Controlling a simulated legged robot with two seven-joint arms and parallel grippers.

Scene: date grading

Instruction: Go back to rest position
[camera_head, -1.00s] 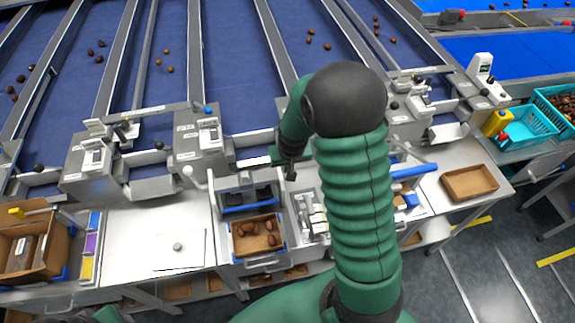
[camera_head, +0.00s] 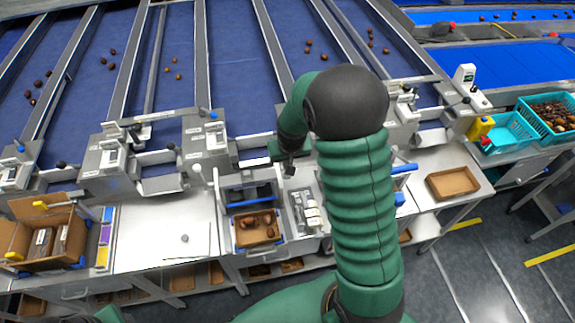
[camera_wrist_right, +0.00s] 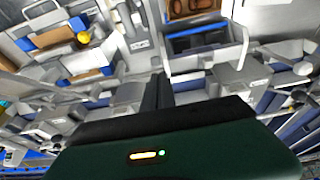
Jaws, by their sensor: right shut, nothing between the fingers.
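My right arm comes up from the bottom of the head view and bends at a black joint. My right gripper (camera_head: 289,168) hangs just left of that joint, above the steel bench. In the right wrist view its narrow dark fingers (camera_wrist_right: 158,92) are together with nothing between them. The right gripper is above and apart from the bench things. My left gripper is not in view; only a bit of green shows at the bottom left.
A cardboard tray (camera_head: 257,229) with several dates sits on the bench in front of the gripper. An open cardboard box (camera_head: 45,228) stands at left, an empty brown tray (camera_head: 453,182) at right. Teal crates (camera_head: 510,132) stand farther right. Blue sorting lanes (camera_head: 235,60) with dates run behind.

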